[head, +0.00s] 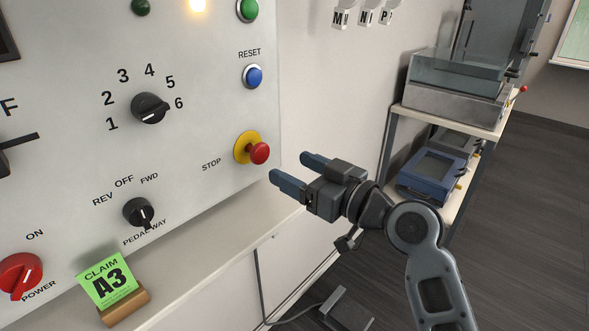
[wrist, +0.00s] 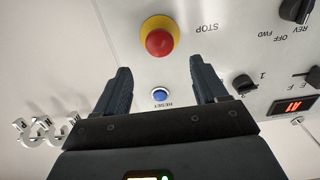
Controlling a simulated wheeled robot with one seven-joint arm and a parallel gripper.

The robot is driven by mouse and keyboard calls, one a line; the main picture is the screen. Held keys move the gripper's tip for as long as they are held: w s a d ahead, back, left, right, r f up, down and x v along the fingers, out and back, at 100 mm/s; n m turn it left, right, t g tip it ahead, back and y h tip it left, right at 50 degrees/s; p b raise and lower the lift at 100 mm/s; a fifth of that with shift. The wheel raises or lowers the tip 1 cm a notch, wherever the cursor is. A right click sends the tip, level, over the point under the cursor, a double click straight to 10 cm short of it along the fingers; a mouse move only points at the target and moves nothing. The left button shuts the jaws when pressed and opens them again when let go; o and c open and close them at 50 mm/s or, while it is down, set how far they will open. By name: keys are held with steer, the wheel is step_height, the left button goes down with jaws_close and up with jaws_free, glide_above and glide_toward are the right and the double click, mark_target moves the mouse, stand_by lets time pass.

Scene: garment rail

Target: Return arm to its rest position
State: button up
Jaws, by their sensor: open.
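My gripper (head: 293,170) is open and empty in the head view, held in front of the lower right part of a pale control panel (head: 200,90). In the wrist view the two dark fingers of my gripper (wrist: 165,82) are spread apart with nothing between them. The red stop button (head: 260,153) on its yellow base is just left of and above the fingertips in the head view. It also shows in the wrist view (wrist: 159,42), beyond the fingertips. The blue reset button (wrist: 160,95) shows between the fingers, on the panel behind them.
The panel carries a numbered dial (head: 150,108), a direction knob (head: 138,212) and a red power knob (head: 20,274). A green claim card (head: 106,280) stands on the ledge below. A shelf rack (head: 455,115) with machines stands at right. A pedal (head: 346,309) lies on the floor.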

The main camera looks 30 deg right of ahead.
steer(key=shift+f, duration=0.1)
steer(key=s+a+f+m+g+h, duration=0.1)
steer(key=s+f+m+h, duration=0.15)
steer(key=s+f, duration=0.55)
steer(key=s+a+f+m+g+h, duration=0.1)
steer(key=s+f+m+h, duration=0.15)
steer(key=s+f, duration=0.6)
steer(key=s+r, duration=0.3)
steer(key=s, duration=0.9)
steer(key=s+a+r+n, duration=0.1)
steer(key=s+r, duration=0.2)
steer(key=s, duration=0.9)
steer(key=shift+h, duration=0.3)
steer(key=shift+s+f, duration=0.1)
stand_by(1.4)
